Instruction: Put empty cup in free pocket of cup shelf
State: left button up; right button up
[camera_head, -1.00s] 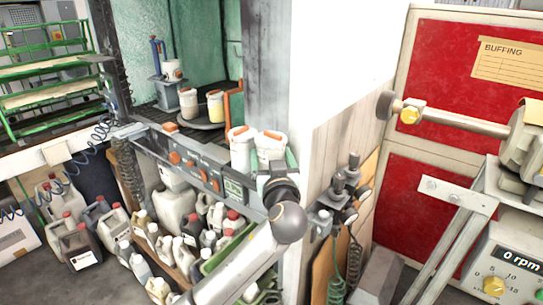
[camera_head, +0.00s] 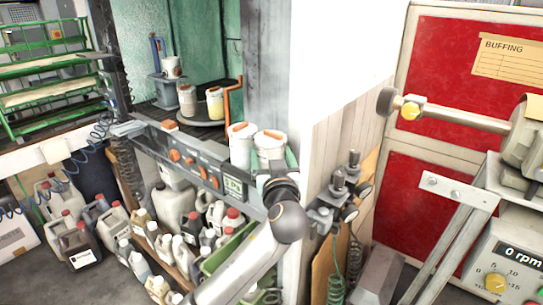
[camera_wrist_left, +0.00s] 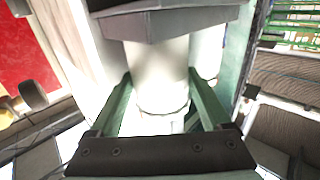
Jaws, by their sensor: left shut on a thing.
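A white cup (camera_head: 270,147) with an orange mark at its rim stands upright above the right end of the grey panel. My left gripper (camera_head: 274,165) is at this cup from the near side, shut on it. In the left wrist view, its two green fingers flank the white cup (camera_wrist_left: 163,75). A second white cup (camera_head: 240,146) with an orange mark stands close on the left. It seems to show at the right in the wrist view (camera_wrist_left: 207,55). The support under the cups is hidden, so I cannot tell out the shelf pockets. My right gripper is not in view.
The grey panel (camera_head: 185,155) with orange knobs runs left of the cups. Behind it, two jars (camera_head: 214,103) stand on a round dark plate. A white wall corner (camera_head: 318,80) is close on the right. Several bottles and canisters (camera_head: 175,207) crowd below.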

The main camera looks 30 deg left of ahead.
pick_arm(q)
jog(key=o, duration=1.4)
jog(key=shift+c, duration=0.2)
